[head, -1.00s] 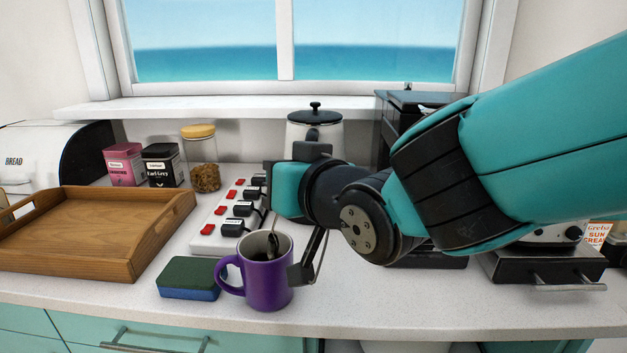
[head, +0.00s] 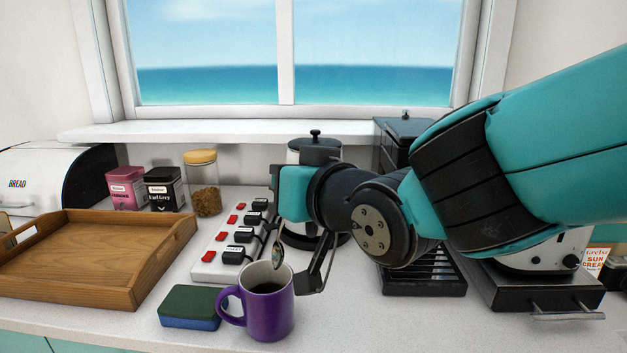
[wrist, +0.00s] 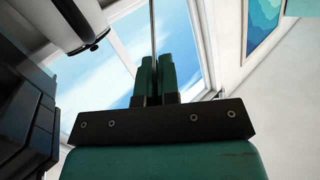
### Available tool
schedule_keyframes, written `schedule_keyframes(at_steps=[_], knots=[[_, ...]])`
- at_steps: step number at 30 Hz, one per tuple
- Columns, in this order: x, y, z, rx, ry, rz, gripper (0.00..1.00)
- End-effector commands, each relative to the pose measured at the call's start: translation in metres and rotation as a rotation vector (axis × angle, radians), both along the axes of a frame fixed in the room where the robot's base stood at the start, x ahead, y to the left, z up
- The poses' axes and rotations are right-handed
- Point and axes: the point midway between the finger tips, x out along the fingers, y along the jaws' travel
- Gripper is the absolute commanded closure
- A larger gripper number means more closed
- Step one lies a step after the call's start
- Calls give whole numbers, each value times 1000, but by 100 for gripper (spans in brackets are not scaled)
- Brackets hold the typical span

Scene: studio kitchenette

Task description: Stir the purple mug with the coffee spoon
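The purple mug (head: 266,312) stands upright near the counter's front edge in the head view, with its handle to the left and dark liquid inside. The coffee spoon (head: 278,252) hangs bowl-down over the mug's opening. Its bowl is around rim height and appears clear of the liquid. My gripper (head: 276,190) is above and behind the mug, its fingers mostly hidden in the head view. In the wrist view, the teal fingertips (wrist: 157,76) are closed together on the thin spoon handle (wrist: 153,28). The mug is not in the wrist view.
A green and blue sponge (head: 190,308) lies close left of the mug. A wooden tray (head: 80,278) is farther left. A power strip (head: 208,268) with black plugs lies behind the mug. A kettle (head: 300,232) stands behind my gripper, and an espresso machine (head: 545,252) is at right.

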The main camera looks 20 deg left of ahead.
Motion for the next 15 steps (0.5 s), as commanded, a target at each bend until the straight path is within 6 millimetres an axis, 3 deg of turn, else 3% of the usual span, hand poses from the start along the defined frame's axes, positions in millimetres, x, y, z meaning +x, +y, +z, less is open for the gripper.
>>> schedule_keyframes(at_steps=[15], knots=[[0, 0, 5, 1, -1, 0, 100]])
